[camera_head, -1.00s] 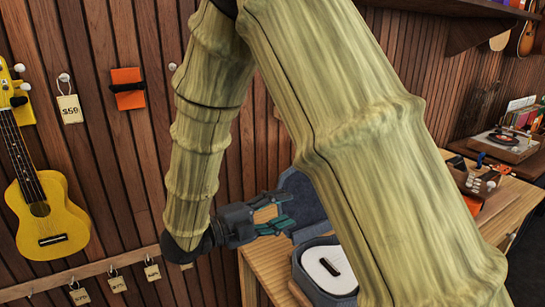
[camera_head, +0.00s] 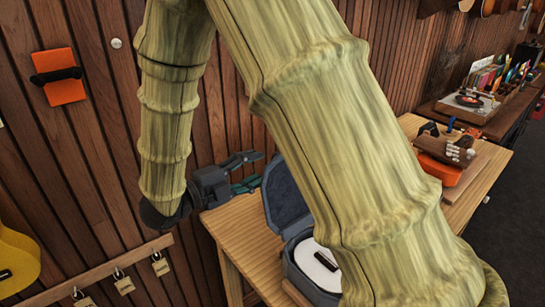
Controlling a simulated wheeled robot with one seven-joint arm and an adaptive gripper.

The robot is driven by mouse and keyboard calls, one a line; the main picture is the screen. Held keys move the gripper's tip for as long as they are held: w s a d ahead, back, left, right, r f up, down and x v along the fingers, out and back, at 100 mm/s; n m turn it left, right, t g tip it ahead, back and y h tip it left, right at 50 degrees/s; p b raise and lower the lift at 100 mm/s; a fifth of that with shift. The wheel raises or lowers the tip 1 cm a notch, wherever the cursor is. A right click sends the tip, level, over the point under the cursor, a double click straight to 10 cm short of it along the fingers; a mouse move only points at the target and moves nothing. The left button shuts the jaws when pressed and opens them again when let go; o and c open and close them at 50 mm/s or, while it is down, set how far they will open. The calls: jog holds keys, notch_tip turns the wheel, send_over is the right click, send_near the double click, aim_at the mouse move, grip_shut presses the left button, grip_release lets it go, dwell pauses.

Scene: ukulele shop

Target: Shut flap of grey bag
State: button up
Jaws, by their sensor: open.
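The grey bag (camera_head: 292,268) looks like a hard-edged case and stands open on the wooden table. Its raised flap (camera_head: 284,196) is blue-grey and stands up at the back left. A white ukulele (camera_head: 318,263) lies inside it. My arm hides the right part of the bag and flap. My gripper (camera_head: 256,170) is open and empty, just left of the raised flap and near its upper edge. I cannot tell whether a finger touches the flap.
The wooden table (camera_head: 238,239) has bare room left of the bag. An orange stand with a dark wooden piece (camera_head: 445,160) is on its right part.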

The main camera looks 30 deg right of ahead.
jog(key=d, duration=0.3)
jog(key=d+p, duration=0.1)
jog(key=d, duration=0.2)
jog(key=shift+w+d, duration=0.2)
jog(key=shift+d, duration=0.1)
grip_shut()
